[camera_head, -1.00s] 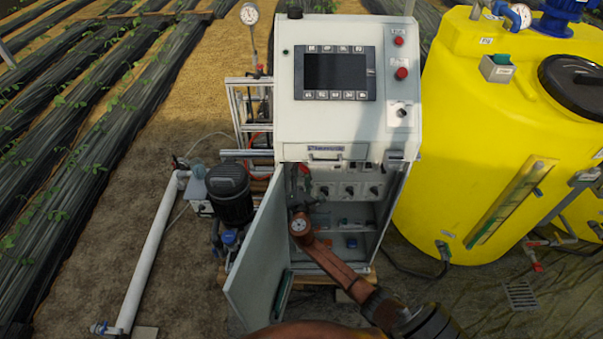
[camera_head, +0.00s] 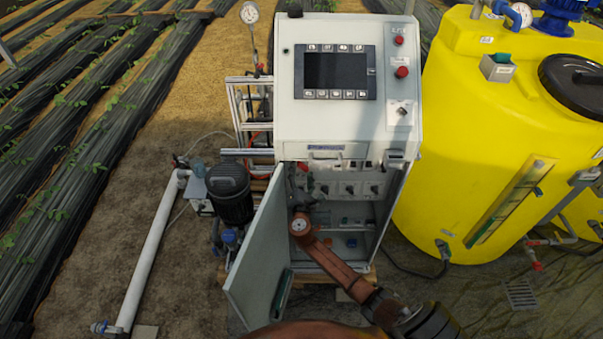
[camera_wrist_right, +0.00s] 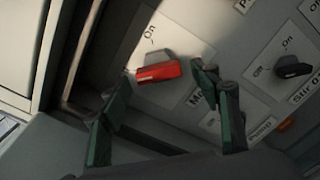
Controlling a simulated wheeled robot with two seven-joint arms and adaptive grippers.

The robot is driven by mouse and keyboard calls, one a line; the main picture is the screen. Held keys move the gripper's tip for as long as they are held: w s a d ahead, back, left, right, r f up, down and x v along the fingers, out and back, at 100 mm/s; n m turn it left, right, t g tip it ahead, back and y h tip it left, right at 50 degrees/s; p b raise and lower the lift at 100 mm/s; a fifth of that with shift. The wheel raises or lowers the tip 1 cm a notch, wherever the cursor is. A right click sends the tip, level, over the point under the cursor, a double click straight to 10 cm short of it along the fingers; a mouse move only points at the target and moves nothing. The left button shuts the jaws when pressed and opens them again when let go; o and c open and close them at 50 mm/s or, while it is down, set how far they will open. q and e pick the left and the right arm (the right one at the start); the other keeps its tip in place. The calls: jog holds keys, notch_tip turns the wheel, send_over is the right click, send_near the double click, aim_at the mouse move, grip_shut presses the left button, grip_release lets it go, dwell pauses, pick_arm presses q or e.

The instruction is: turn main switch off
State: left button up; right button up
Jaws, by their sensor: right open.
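The main switch has a red handle (camera_wrist_right: 158,71) on a pale plate with an "On" mark above it, in the right wrist view. Its label is partly hidden by a finger. The handle lies roughly level in that view. In the head view the red handle (camera_head: 305,167) is small, at the upper left inside the open cabinet. My right gripper (camera_wrist_right: 160,78) is open, its two green-padded fingers on either side of the handle. I cannot tell whether they touch it. In the head view my right gripper (camera_head: 294,182) is inside the cabinet, close to its left side. My left gripper is out of view.
The open cabinet door (camera_head: 258,250) stands just left of my right arm. A black knob (camera_wrist_right: 293,68) is right of the main switch on the same panel. A control box (camera_head: 335,125) with a screen sits above. A yellow tank (camera_head: 440,160) stands at the right.

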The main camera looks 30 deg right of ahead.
jog(key=v, duration=1.2)
jog(key=shift+d, duration=0.1)
